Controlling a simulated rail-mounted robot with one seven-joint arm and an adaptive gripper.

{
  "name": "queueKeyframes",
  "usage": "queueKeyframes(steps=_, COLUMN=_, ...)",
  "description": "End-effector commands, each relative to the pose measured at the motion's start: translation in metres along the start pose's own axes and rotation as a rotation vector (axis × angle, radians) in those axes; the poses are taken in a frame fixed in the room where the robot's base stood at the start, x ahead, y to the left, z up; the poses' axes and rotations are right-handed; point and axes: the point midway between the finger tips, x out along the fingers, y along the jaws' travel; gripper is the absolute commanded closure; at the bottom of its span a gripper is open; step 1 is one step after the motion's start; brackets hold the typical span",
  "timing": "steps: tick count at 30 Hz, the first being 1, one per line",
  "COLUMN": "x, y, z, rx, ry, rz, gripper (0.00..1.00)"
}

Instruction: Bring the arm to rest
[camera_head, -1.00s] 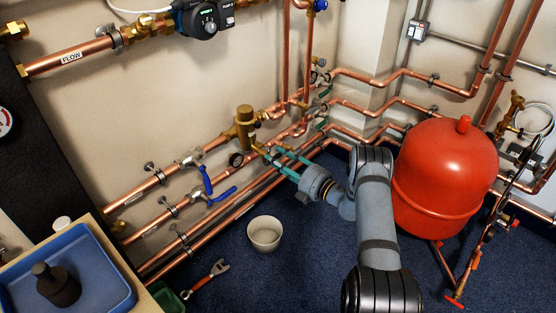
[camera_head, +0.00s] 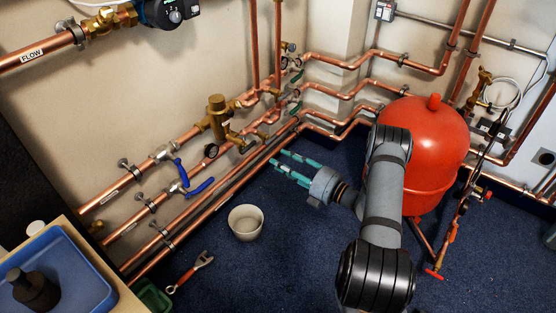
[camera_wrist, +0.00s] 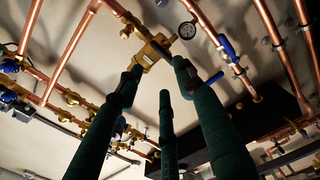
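My gripper (camera_head: 278,160) has teal fingers that point left toward the pipework in the head view. The fingers stand apart and hold nothing. It is over the blue floor, to the right of and below the brass valve (camera_head: 218,118), with a gap between them. In the wrist view my gripper (camera_wrist: 160,82) shows dark green fingers spread apart, with nothing between them. The brass valve (camera_wrist: 150,54) is beyond the fingertips there. My grey arm reaches up from the lower right of the head view.
Copper pipes (camera_head: 345,90) run along both walls. A red tank (camera_head: 432,140) stands close behind and right of my arm. A white bucket (camera_head: 246,222) and a red-handled wrench (camera_head: 190,272) are on the floor. A blue tray (camera_head: 75,260) is lower left.

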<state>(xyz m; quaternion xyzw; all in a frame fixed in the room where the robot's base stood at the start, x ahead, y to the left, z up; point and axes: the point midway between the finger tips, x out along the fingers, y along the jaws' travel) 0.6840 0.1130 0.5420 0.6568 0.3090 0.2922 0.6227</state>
Motion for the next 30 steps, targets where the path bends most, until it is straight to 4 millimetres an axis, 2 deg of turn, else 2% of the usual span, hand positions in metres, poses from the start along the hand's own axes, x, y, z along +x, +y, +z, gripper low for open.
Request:
queueKeyframes(steps=7, x=0.001, y=0.0, z=0.0, rx=0.0, ry=0.0, rz=0.0, gripper=0.63)
queueKeyframes(steps=11, x=0.008, y=0.0, z=-0.001, rx=0.0, ry=0.002, rz=0.0, gripper=0.63)
queueKeyframes(steps=14, x=0.021, y=0.0, z=-0.002, rx=-0.002, ry=0.004, rz=0.001, gripper=0.63)
queueKeyframes(steps=24, x=0.086, y=0.0, z=-0.001, rx=-0.004, ry=0.004, rz=0.001, gripper=0.63)
queueKeyframes(steps=30, x=0.112, y=0.001, z=0.0, rx=-0.004, ry=0.002, rz=0.001, gripper=0.63)
